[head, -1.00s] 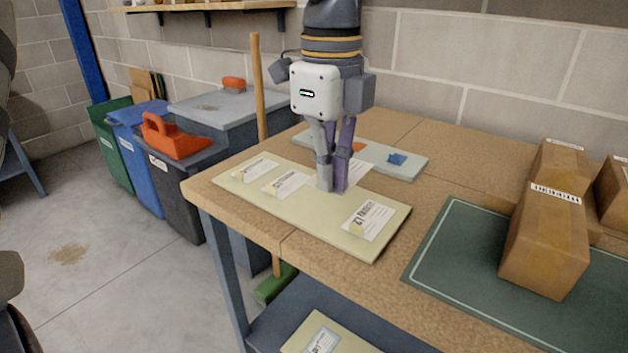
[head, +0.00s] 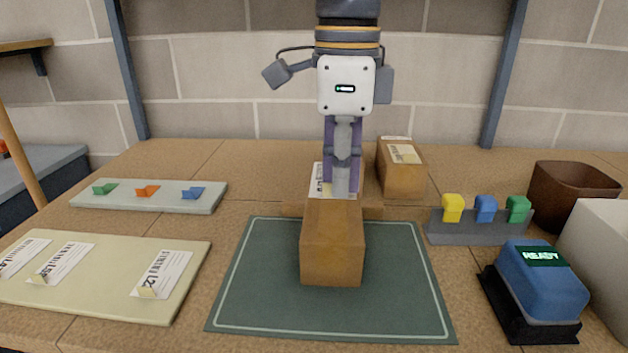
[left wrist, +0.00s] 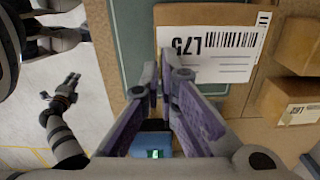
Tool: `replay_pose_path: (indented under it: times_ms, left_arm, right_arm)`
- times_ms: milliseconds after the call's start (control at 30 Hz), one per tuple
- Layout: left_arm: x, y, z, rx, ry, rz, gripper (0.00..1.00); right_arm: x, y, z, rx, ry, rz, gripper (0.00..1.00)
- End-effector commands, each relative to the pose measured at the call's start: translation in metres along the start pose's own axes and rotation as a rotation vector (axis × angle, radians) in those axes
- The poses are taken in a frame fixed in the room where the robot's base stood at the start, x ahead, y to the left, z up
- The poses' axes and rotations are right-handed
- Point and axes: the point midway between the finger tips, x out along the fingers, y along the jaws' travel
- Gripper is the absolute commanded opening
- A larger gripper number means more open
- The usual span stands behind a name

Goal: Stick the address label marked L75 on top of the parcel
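The brown parcel (head: 332,258) lies on the green mat (head: 265,285), its narrow end facing me. My left gripper (head: 342,190) is over the parcel's far part, pointing down, with its fingers close together on the address label (head: 319,178). In the left wrist view, the label (left wrist: 205,66) reads L75 and lies before the fingertips (left wrist: 164,72), over the parcel (left wrist: 215,13). I cannot tell whether the label touches the parcel top. My right gripper (left wrist: 63,90) is small in the left wrist view, low over the floor, its fingers apparently spread and empty.
A label sheet (head: 105,295) with several labels lies at left, a pale tray (head: 125,205) with coloured clips behind it. Another labelled parcel (head: 402,178) stands behind right. A coloured-peg rack (head: 480,228), a blue device (head: 540,285) showing READY and a brown bin (head: 575,190) stand at right.

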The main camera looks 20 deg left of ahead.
Motion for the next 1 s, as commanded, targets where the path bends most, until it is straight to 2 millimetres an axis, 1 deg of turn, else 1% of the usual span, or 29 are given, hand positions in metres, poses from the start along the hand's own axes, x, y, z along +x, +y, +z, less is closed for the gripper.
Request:
replay_pose_path:
  times_ms: [67,167,400,600,733,1000]
  left_arm:
    - [0.001,-0.001,-0.002,-0.006,0.000,-0.001,0.00]
    - [0.008,-0.001,-0.002,-0.007,0.000,0.001,0.00]
    - [0.038,0.000,-0.002,-0.005,0.000,0.001,0.00]
    - [0.056,-0.001,-0.002,-0.006,0.001,-0.001,0.00]
    - [0.060,-0.001,-0.002,-0.005,0.001,-0.002,0.00]
    - [0.061,-0.001,-0.002,-0.006,0.002,-0.002,0.00]
  right_arm:
    - [0.000,0.000,0.000,0.000,0.001,0.000,0.28]
    - [0.000,0.000,0.000,0.000,0.000,0.000,0.28]
    - [0.000,0.000,0.000,0.000,0.000,0.000,0.28]
    - [0.000,0.000,0.000,0.000,0.000,0.000,0.28]
    - [0.000,0.000,0.000,0.000,0.000,0.000,0.28]
    - [0.000,0.000,0.000,0.000,0.000,0.000,0.28]
